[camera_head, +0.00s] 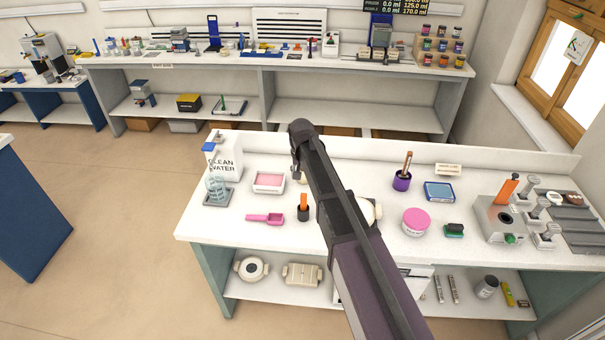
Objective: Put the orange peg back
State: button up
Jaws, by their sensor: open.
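An orange peg (303,201) stands upright in a small dark cup (303,214) on the white bench, left of my arm. A second, taller orange piece (508,188) leans in a grey metal block (499,219) with a round hole at the bench's right end. I cannot tell which of the two the task names. My gripper (297,165) is at the far end of my arm, above the back part of the bench. It is open, with nothing seen in it, and apart from both orange pieces. Its fingers show only small and partly hidden.
A purple cup (402,181), blue pad (439,191), pink jar (415,221) and green-black block (454,230) stand right. My arm hides the bench's middle.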

dwell(0.4)
jog(key=s+d+g, duration=0.1)
jog(key=s+d, duration=2.2)
jog(key=s, duration=0.1)
jog(key=shift+s+d, duration=0.15)
jog(key=shift+s, duration=0.05)
notch_tip(320, 180, down, 10)
jog(key=b, duration=0.9)
jog(key=shift+b, duration=0.4)
jog(key=shift+r, duration=0.1)
